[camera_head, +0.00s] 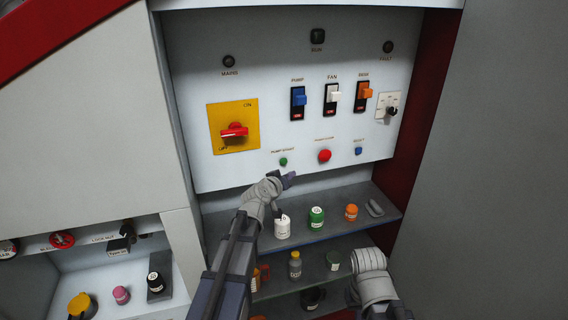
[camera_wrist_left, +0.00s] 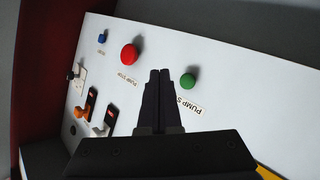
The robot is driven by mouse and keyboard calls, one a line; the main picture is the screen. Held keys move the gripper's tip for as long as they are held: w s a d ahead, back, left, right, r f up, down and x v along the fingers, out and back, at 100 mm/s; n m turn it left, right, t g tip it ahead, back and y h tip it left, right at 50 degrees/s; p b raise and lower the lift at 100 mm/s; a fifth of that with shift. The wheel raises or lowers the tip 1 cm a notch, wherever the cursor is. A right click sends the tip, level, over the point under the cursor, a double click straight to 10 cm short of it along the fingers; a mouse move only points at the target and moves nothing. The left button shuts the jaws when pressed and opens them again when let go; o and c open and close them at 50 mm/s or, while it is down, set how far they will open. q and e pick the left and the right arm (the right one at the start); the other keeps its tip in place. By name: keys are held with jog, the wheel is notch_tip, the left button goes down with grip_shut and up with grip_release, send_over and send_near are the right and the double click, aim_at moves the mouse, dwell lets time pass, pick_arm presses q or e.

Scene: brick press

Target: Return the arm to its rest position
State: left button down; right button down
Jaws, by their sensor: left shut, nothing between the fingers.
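In the left wrist view the closed fingers (camera_wrist_left: 160,80) point at the panel, between the green button (camera_wrist_left: 188,81) and the red pump stop button (camera_wrist_left: 130,54). They look apart from both buttons. My right arm shows at the bottom right of the head view, but its gripper cannot be seen.
Below the panel, shelves hold a white jar (camera_head: 282,228), a green jar (camera_head: 316,218) and an orange jar (camera_head: 351,212) near my left arm. The red rotary switch (camera_head: 234,132) sits on a yellow plate. Blue, white and orange rocker switches are higher up.

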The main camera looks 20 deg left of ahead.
pick_arm(q)
jog(key=shift+d, duration=0.1)
jog(key=s+d+f+m+g+h, duration=0.1)
jog(key=s+d+f+m+g, duration=0.25)
jog(key=s+d+f, duration=0.35)
jog(key=s+d+f+m+g+h, duration=0.1)
jog(key=s+d+f+m+g, duration=0.2)
jog(key=s+d, duration=0.45)
jog(key=s+d+f+g+y, duration=0.1)
jog(key=s+g, duration=0.3)
jog(key=s, duration=0.5)
jog(key=s+f+g+y, duration=0.4)
jog(key=s, duration=0.6)
jog(key=shift+s+d+f+m+y, duration=0.15)
jog(key=shift+s+d+m+y, duration=0.2)
jog(key=shift+m, duration=0.1)
